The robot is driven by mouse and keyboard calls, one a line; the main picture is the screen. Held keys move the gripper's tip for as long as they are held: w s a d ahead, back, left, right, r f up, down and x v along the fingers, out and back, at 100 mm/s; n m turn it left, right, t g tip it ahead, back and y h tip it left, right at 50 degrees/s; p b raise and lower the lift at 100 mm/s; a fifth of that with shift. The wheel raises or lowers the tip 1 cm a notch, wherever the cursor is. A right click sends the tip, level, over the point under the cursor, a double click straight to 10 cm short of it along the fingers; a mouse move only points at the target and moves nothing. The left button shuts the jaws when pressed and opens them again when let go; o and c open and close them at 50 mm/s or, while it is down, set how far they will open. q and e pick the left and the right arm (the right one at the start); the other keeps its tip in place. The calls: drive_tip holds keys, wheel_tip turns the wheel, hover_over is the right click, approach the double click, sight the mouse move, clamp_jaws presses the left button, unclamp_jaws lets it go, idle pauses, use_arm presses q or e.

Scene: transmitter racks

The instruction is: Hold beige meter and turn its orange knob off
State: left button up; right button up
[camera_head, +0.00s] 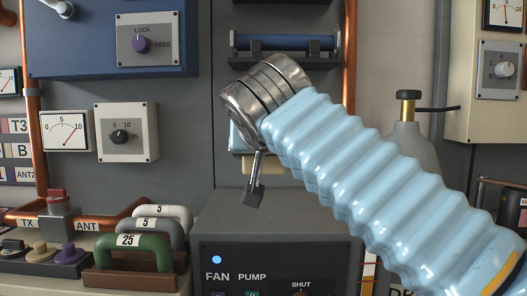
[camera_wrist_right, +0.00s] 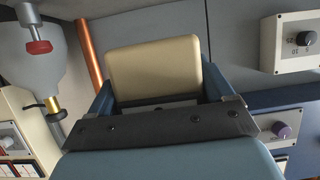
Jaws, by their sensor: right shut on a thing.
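The beige meter (camera_wrist_right: 155,66) shows in the right wrist view as a plain rounded beige block, seen from its back or side. My right gripper (camera_wrist_right: 158,92) is shut on it, with a blue finger along each side. In the head view my right arm comes in from the right, and its wrist hides most of the gripper; only a small strip of the beige meter (camera_head: 249,165) shows. The meter's dial face and orange knob are hidden in both views. My left gripper is not in view.
A dark FAN/PUMP box (camera_head: 283,222) stands below my right wrist. A grey bottle (camera_head: 412,142) stands to the right. Several looped handles (camera_head: 150,240) and copper pipes are at lower left. A blue panel (camera_head: 80,45) with a purple knob is at upper left.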

drive_tip(key=shift+w+f+b, duration=0.4)
drive_tip(key=shift+w+f, duration=1)
drive_tip(key=shift+w, duration=0.25)
drive_tip(key=shift+w+f+b, duration=0.35)
drive_tip(key=shift+w+f, duration=1.05)
drive_tip(key=shift+w, duration=0.3)
drive_tip(key=shift+w+f+b, duration=0.4)
drive_tip(key=shift+w+f, duration=1)
drive_tip(key=shift+w, duration=0.25)
drive_tip(key=shift+w+f, duration=0.85)
drive_tip(key=shift+w, duration=0.2)
drive_tip(key=shift+w+f, duration=0.85)
drive_tip(key=shift+w, duration=0.15)
drive_tip(key=shift+f+b, duration=0.55)
drive_tip(key=shift+b, duration=0.05)
